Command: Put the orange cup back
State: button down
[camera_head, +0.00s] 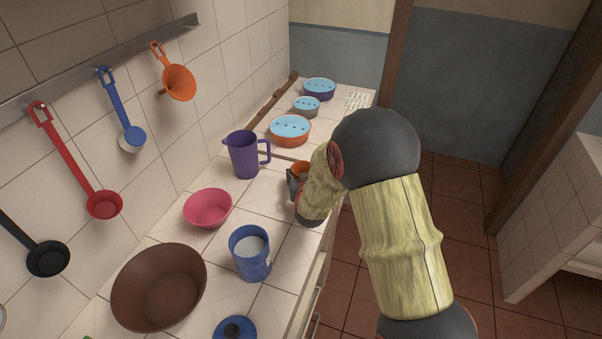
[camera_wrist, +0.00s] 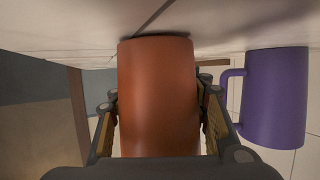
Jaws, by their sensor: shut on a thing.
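The orange cup (camera_wrist: 157,95) fills the middle of the wrist view, between the two fingers of my gripper (camera_wrist: 160,120). The fingers press on its sides. The counter shows at the top of that view, with a dark shadow by the cup's end; I cannot tell whether cup and counter touch. In the head view only the cup's orange rim (camera_head: 301,167) shows. My gripper (camera_head: 293,184) and arm cover the rest of it there. The cup is over the counter's right part, to the right of the purple jug (camera_head: 244,155).
The purple jug also shows in the wrist view (camera_wrist: 275,97), beside the cup. A pink bowl (camera_head: 208,208), a blue canister (camera_head: 251,253) and a brown bowl (camera_head: 160,287) stand nearer. Several lidded round containers (camera_head: 290,130) stand at the back. Utensils hang from a wall rail (camera_head: 100,68).

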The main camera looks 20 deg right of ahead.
jog(key=shift+f, duration=0.2)
jog(key=c, duration=0.9)
grip_release()
jog(key=shift+r, duration=0.1)
